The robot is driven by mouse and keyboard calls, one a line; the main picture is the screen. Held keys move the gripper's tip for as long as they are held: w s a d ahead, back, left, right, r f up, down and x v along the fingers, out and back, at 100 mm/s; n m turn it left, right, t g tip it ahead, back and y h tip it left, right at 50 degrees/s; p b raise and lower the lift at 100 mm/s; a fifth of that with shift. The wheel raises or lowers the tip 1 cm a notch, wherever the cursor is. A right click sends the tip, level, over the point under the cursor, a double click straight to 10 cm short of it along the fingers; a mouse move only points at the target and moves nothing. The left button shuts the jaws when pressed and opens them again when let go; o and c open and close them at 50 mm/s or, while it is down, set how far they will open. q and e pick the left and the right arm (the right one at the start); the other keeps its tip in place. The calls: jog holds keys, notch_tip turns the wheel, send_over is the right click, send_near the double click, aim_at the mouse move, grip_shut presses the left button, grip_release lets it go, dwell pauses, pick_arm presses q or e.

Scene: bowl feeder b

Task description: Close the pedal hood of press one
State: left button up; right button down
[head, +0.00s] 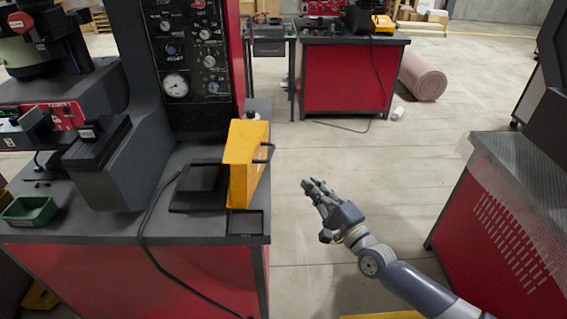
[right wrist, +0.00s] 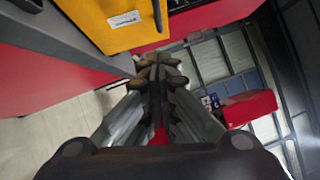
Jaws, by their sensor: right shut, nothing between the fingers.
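The yellow pedal hood (head: 243,165) stands raised on edge on the dark bench top (head: 120,225), at the foot of the press (head: 185,60). A dark handle sticks out of its right side. A flat black plate (head: 200,190) lies to its left. My right gripper (head: 312,190) is shut and empty, over the floor to the right of the hood and apart from it. In the right wrist view the shut fingers (right wrist: 158,70) show below the yellow hood (right wrist: 112,22). My left gripper is not in view.
A green tray (head: 30,211) sits at the bench's left. A black cable (head: 145,225) hangs over its front. A red cabinet (head: 505,220) stands at the right.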

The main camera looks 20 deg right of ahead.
jog(key=w+a+r+p, duration=0.2)
jog(key=w+a, duration=0.3)
jog(key=w, duration=0.3)
jog(key=shift+w, duration=0.3)
